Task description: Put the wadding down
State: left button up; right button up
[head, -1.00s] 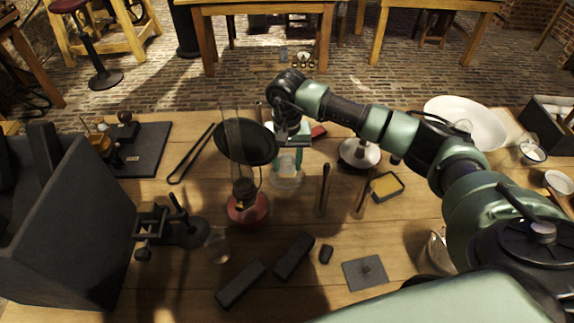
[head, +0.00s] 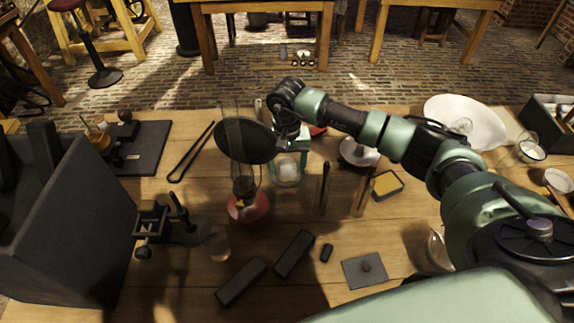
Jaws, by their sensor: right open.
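My right gripper (head: 289,158) reaches down from above at the middle of the table, its green fingers apart. A clear glass jar (head: 286,181) stands under and partly between the fingers, close behind the red-based lamp. A whitish, soft-looking lump, which looks like the wadding (head: 288,168), shows at the jar, below the palm and between the fingers. I cannot tell whether it touches a finger. The gripper hides part of the jar's far side. My left gripper is not in view.
A glass-chimneyed lamp with a red base (head: 247,207) and a dark disc (head: 245,141) stand just left of the jar. Two upright rods (head: 324,187) stand to the right, near a yellow-filled tray (head: 387,185). Dark blocks (head: 294,254) lie in front. A white basin (head: 464,122) is back right.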

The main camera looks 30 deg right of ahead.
aim_at(287, 165)
jog(key=shift+r, duration=0.5)
notch_tip(287, 165, up, 11)
jog(key=b, duration=0.2)
jog(key=shift+b, duration=0.35)
